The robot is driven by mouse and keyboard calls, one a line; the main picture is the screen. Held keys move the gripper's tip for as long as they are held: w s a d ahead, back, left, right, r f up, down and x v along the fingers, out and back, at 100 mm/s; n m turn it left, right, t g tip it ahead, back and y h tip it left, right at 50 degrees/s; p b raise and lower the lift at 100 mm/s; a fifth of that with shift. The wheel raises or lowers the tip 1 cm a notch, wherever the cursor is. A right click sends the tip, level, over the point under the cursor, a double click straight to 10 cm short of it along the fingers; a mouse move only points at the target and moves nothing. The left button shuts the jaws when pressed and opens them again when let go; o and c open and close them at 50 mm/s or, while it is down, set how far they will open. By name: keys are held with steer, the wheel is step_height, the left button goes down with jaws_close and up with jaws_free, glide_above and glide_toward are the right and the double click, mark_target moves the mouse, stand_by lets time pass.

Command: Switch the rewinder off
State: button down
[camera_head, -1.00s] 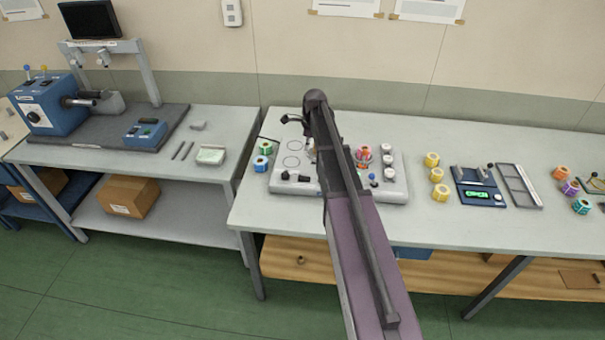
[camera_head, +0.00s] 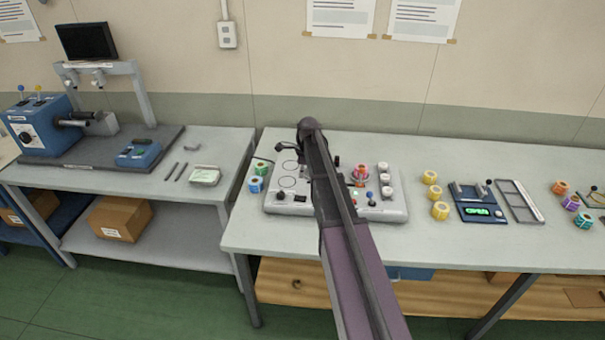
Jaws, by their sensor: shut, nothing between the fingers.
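A low light-grey machine (camera_head: 408,214), which looks like the rewinder, stands on the right bench. Two ring outlines show on its left top, with a black knob (camera_head: 281,196) at its front left. A red and orange roll (camera_head: 361,173) sits right of my arm, with white round parts (camera_head: 385,179) in a column beside it. A small blue-topped lever (camera_head: 369,196) stands at the front right. My purple and dark arm crosses in front of the machine and hides its middle. I do not see my gripper. The switch's state cannot be told.
A left bench (camera_head: 210,147) holds a blue machine (camera_head: 38,127). Bare bench top runs along the front.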

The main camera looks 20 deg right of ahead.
mark_target(297, 197)
steer(key=shift+w+a+f+b, duration=0.1)
steer(key=shift+a+f+b, duration=0.1)
steer(key=shift+f+b, duration=1.4)
steer(key=shift+w+a+f+b, duration=0.1)
steer(key=shift+a+f+b, duration=0.05)
steer(key=shift+f+b, duration=1.4)
steer(key=shift+w+a+f+b, duration=0.1)
steer(key=shift+a+f+b, duration=0.1)
steer(key=shift+f+b, duration=1.4)
steer(key=shift+f, duration=0.15)
steer(key=shift+a, duration=0.1)
